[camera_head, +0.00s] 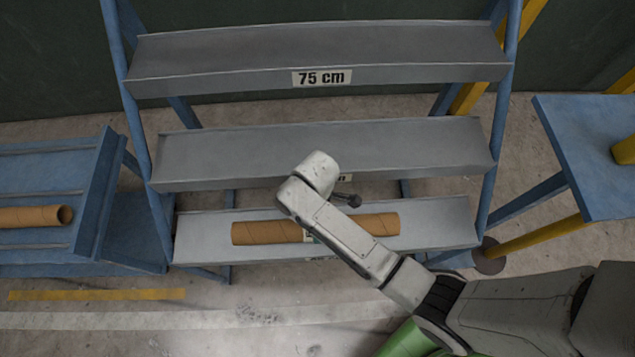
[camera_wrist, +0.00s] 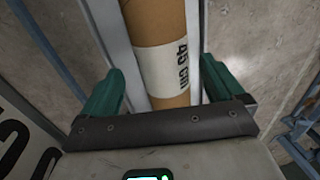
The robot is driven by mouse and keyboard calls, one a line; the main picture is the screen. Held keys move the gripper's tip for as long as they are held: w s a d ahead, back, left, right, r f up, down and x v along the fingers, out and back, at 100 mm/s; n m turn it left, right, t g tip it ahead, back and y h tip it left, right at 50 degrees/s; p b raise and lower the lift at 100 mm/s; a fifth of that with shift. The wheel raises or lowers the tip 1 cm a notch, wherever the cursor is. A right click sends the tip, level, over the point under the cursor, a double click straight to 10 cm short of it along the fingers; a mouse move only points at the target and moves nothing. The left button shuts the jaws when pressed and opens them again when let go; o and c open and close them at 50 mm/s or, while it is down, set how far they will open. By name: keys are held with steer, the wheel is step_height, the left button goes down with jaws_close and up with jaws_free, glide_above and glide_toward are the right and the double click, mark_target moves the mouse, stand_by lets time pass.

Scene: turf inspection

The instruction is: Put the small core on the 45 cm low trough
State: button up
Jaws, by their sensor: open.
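A brown cardboard core (camera_head: 265,232) lies lengthwise on the lowest grey trough (camera_head: 440,235) of the blue rack. My arm crosses in front of its middle in the head view. In the wrist view the core (camera_wrist: 155,22) runs between the green jaws of my gripper (camera_wrist: 161,72), which stand open on either side of it. A white band reading "45 cm" shows across the core there. I cannot tell whether the jaws touch the core. My gripper is hidden behind the arm in the head view. Another brown core (camera_head: 35,216) lies on the blue stand at left.
The middle trough (camera_head: 410,145) and the top trough (camera_head: 400,50), marked "75 cm", stand above and are empty. A blue table (camera_head: 585,150) with a yellow item (camera_head: 624,150) is at right. Blue uprights flank the troughs. Concrete floor lies in front.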

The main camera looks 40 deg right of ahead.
step_height(320, 180, up, 8)
steer(key=w, duration=0.1)
steer(key=shift+d+r, duration=0.15)
steer(key=shift+d, duration=0.25)
steer(key=s+d+r+m+t, duration=0.1)
steer(key=s+d+r+m, duration=0.2)
steer(key=s, duration=0.4)
steer(key=s+d+r+m+t+h, duration=0.1)
steer(key=s+d+r+m, duration=0.2)
steer(key=s+d+m, duration=0.2)
steer(key=s+m, duration=0.1)
steer(key=m, duration=0.2)
steer(key=shift+s+d, duration=0.35)
steer(key=shift+s, duration=0.05)
stand_by(0.8)
